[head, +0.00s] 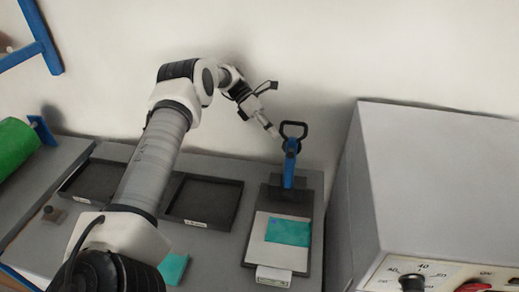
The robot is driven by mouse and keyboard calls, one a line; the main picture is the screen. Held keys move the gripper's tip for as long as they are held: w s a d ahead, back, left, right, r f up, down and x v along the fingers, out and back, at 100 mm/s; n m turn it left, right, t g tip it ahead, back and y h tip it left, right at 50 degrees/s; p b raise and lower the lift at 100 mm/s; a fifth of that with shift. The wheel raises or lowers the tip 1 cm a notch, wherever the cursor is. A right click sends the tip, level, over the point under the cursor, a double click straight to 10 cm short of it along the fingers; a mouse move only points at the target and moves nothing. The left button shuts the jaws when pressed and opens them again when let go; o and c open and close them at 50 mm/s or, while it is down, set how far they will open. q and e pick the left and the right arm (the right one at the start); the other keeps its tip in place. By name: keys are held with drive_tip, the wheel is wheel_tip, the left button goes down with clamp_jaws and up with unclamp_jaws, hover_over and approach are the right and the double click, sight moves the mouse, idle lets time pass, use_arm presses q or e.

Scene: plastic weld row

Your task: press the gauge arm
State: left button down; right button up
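The gauge arm (290,165) is a blue upright lever with a black loop handle at its top. It stands at the back of a dark gauge base, which carries a light plate (258,240) with a teal piece (287,232) on it. My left gripper (272,131) is just left of the lever's handle, its fingertips pointing down and right toward it. I cannot tell whether it touches the handle. The fingers look close together, but they are too small to tell whether they are shut. My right gripper is not in view.
Two black trays stand on the grey table, one right of my arm (203,202) and one partly behind it (92,180). Another teal piece (174,268) lies at the front. A large grey box with knobs (430,190) stands at the right. A wall is close behind.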

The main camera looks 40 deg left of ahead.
use_arm(q)
drive_tip(key=shift+w+r, duration=0.1)
drive_tip(key=shift+r, duration=0.05)
wheel_tip(320, 180, up, 10)
idle(0.6)
drive_tip(key=shift+d, duration=0.1)
